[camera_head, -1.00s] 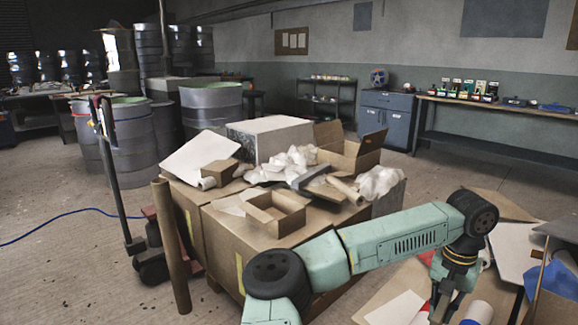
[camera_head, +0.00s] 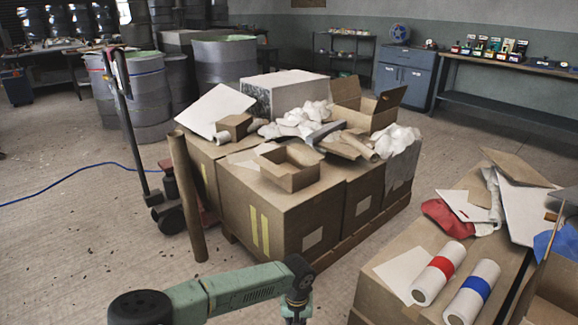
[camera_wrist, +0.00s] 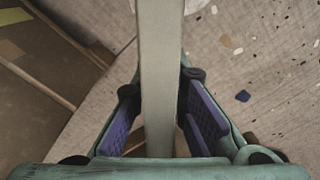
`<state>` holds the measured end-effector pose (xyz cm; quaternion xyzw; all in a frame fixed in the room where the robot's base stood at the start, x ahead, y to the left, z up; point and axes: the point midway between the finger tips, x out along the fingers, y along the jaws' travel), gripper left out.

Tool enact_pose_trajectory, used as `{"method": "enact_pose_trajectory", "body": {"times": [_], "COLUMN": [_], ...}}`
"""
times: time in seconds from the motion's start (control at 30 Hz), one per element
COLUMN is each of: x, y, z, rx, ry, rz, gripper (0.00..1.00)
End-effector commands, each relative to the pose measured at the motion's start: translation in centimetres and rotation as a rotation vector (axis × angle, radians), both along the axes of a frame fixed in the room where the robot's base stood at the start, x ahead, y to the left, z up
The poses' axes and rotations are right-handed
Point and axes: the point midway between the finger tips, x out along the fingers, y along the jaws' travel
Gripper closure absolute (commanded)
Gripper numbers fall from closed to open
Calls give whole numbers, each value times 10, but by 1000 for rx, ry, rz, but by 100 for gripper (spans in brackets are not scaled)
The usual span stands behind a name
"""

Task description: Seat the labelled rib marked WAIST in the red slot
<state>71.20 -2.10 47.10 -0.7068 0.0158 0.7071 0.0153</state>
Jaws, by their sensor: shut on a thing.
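My gripper (camera_wrist: 162,88) is shut on a long, pale, flat-faced bar (camera_wrist: 160,40) in the wrist view. The bar runs between the purple-lined fingers and out past the top of the picture. No lettering shows on its visible face, so I cannot tell whether it is the WAIST rib. In the head view my wrist is at the bottom edge, in front of the stacked cartons. My fingers are mostly cut off there, and the bar cannot be made out. No red slot can be made out in either view.
Large cartons (camera_head: 270,215) on a pallet stand ahead, with loose packaging on top. At right, a carton (camera_head: 385,275) carries white rolls with a red band (camera_head: 440,265) and a blue band (camera_head: 474,290). A cardboard tube (camera_head: 186,195) leans at left. Floor at left is open.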

Motion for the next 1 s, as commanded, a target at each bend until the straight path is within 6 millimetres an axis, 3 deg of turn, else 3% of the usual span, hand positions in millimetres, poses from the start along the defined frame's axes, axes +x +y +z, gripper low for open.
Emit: {"method": "enact_pose_trajectory", "body": {"times": [0.1, 0.53, 0.87, 1.0], "x": [-14, -13, -12, -29], "y": [22, 21, 21, 21], "z": [-22, -93, -100, -99], "rx": [0, 1, 5, 7], "ry": [2, -1, -3, -5], "rz": [48, 46, 41, 36], "gripper": [100, 100, 100, 100]}}
